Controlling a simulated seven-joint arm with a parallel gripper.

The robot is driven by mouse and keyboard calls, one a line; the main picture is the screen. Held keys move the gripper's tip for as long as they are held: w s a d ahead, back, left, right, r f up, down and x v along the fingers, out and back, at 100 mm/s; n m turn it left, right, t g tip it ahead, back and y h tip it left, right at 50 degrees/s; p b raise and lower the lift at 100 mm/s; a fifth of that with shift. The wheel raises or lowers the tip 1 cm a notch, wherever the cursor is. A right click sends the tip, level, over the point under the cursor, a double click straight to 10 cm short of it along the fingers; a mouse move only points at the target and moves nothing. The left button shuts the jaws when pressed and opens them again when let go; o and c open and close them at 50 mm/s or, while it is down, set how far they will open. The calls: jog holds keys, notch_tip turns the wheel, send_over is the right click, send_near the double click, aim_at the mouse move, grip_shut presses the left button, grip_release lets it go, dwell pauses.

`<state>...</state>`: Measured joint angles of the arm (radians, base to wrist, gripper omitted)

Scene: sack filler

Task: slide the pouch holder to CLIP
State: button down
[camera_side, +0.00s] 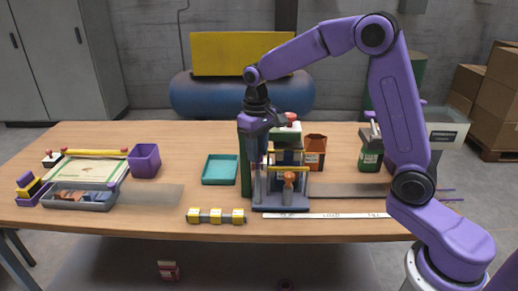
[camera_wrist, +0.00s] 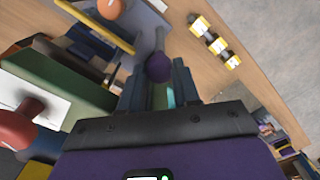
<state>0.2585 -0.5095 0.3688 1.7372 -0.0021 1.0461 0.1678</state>
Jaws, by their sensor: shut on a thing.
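The pouch holder (camera_side: 281,208) is a grey sliding base with upright posts and yellow bars. It stands at the left end of the white label strip (camera_side: 325,215). The strip seems to read LOAD and FILL toward the right; its leftmost word is too small to read. My gripper (camera_side: 258,163) points down at the holder's left side. In the wrist view its fingers (camera_wrist: 160,88) are shut around a purple-topped handle (camera_wrist: 158,67), which appears joined to the grey holder. An orange knob (camera_side: 290,178) stands at the holder's front. My gripper hides part of the holder.
A dark rail (camera_side: 345,190) runs right from the holder. A bar with yellow blocks (camera_side: 216,216) lies in front on the left. A teal tray (camera_side: 220,169), purple bin (camera_side: 145,161) and grey tray (camera_side: 80,196) stand left. A green-labelled container (camera_side: 370,157) stands right.

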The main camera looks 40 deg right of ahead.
jog(key=c, duration=0.8)
grip_release()
jog(key=shift+w+a+r, duration=0.1)
jog(key=shift+w+a, duration=0.15)
jog(key=shift+d, duration=0.1)
jog(key=shift+s+d, duration=0.1)
jog(key=shift+s, duration=0.05)
jog(key=shift+s+d, duration=0.15)
jog(key=s+d, duration=1)
notch_tip(320, 180, up, 18)
jog(key=a+f, duration=0.1)
jog(key=s+a+f+n, duration=0.5)
jog(key=s+a+f, duration=0.3)
jog(key=s+a+f+n, duration=0.1)
jog(key=s+f+n, duration=0.5)
jog(key=s, duration=0.7)
jog(key=shift+f, duration=1.05)
